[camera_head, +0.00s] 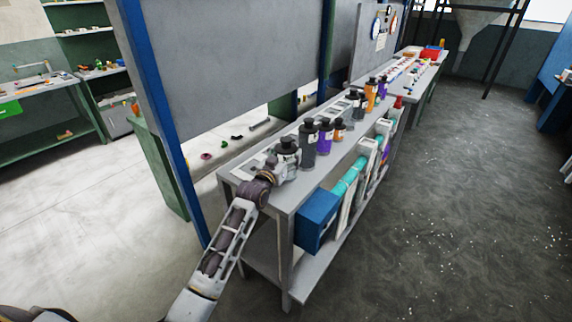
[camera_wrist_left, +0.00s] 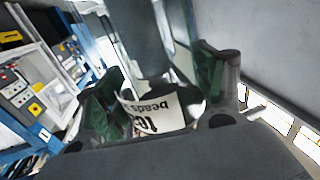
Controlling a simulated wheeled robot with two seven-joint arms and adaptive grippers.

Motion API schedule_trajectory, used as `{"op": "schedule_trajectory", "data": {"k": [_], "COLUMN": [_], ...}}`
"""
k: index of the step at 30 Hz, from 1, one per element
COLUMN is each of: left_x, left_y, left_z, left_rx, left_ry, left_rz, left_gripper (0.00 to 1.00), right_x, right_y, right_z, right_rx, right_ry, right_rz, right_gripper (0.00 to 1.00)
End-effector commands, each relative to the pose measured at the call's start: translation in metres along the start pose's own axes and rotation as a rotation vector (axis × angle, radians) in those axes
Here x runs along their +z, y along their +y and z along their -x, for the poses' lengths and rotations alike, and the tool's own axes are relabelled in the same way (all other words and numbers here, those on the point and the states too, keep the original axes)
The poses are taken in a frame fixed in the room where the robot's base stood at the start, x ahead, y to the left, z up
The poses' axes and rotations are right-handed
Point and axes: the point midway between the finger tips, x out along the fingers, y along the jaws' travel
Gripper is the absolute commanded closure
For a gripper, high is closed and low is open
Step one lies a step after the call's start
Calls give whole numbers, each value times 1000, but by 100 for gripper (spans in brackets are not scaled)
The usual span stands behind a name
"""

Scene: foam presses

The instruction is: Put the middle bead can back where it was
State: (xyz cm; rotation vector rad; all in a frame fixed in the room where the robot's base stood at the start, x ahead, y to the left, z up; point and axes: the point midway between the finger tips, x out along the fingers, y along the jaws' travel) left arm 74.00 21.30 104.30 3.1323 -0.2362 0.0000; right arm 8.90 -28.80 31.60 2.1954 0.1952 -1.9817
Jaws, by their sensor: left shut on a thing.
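My left gripper (camera_head: 284,161) is at the near end of the long grey bench. It is shut on a dark bead can (camera_head: 288,144) with a black cap. In the left wrist view the can's white label (camera_wrist_left: 160,113), reading "beads", shows between the two green-padded fingers (camera_wrist_left: 160,80). The can looks upright in the head view, but I cannot tell whether its base touches the bench. A dark grey bottle (camera_head: 308,139) and a purple bottle (camera_head: 325,138) stand just beyond it. My right gripper is not in view.
The grey bench (camera_head: 284,195) carries a row of more bottles, including an orange one (camera_head: 340,131). A blue box (camera_head: 318,218) hangs at its near side. A grey panel with a blue post (camera_head: 160,120) stands to the left.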

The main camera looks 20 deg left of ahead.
Motion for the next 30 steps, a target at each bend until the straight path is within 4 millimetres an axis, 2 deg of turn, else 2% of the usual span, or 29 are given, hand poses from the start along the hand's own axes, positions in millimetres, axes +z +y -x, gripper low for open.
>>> {"op": "schedule_trajectory", "data": {"k": [8, 19, 30], "left_x": [1, 34, 36], "left_y": [0, 0, 0], "left_z": [0, 0, 0], "left_rx": [0, 0, 0], "left_ry": [1, 1, 2], "left_rz": [0, 0, 0], "left_gripper": [89, 89, 89], "right_x": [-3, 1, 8], "right_y": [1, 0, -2], "right_z": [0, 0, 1], "right_rx": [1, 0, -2], "right_ry": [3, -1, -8], "right_rz": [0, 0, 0], "right_gripper": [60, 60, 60]}}
